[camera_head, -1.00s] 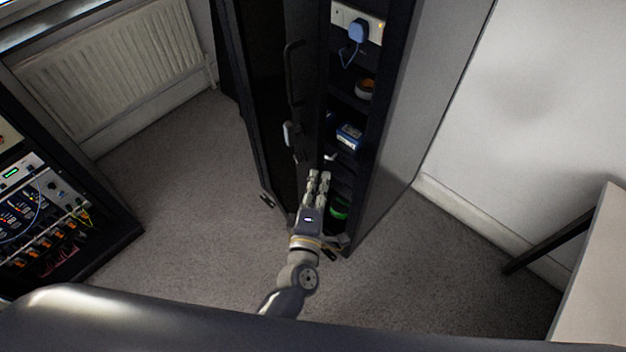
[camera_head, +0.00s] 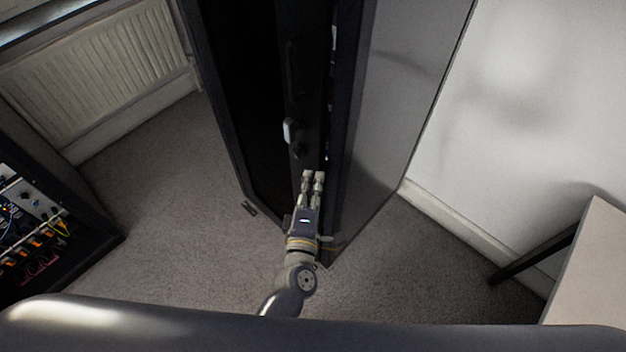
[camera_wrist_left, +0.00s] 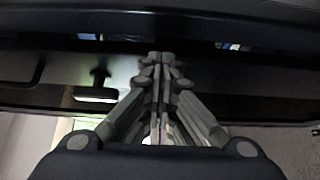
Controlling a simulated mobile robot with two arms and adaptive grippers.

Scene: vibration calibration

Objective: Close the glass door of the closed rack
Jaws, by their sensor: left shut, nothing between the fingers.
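The closed rack (camera_head: 395,90) is a tall dark cabinet in the middle of the head view. Its dark glass door (camera_head: 246,100) is slightly ajar, with a narrow gap between its frame and the rack's right side. The door handle (camera_head: 290,131) is on the door's frame; it also appears at left in the wrist view (camera_wrist_left: 96,93). My left gripper (camera_head: 313,174) is shut and empty, its fingertips at the door's free-edge frame; contact is not clear. In the wrist view the fingertips (camera_wrist_left: 161,56) are together against the dark frame. My right gripper is not in view.
An open equipment rack (camera_head: 40,220) with wiring stands at the left. A radiator (camera_head: 95,70) is on the wall behind. A pale table (camera_head: 590,265) is at the right. Carpet (camera_head: 165,190) is clear between the two racks.

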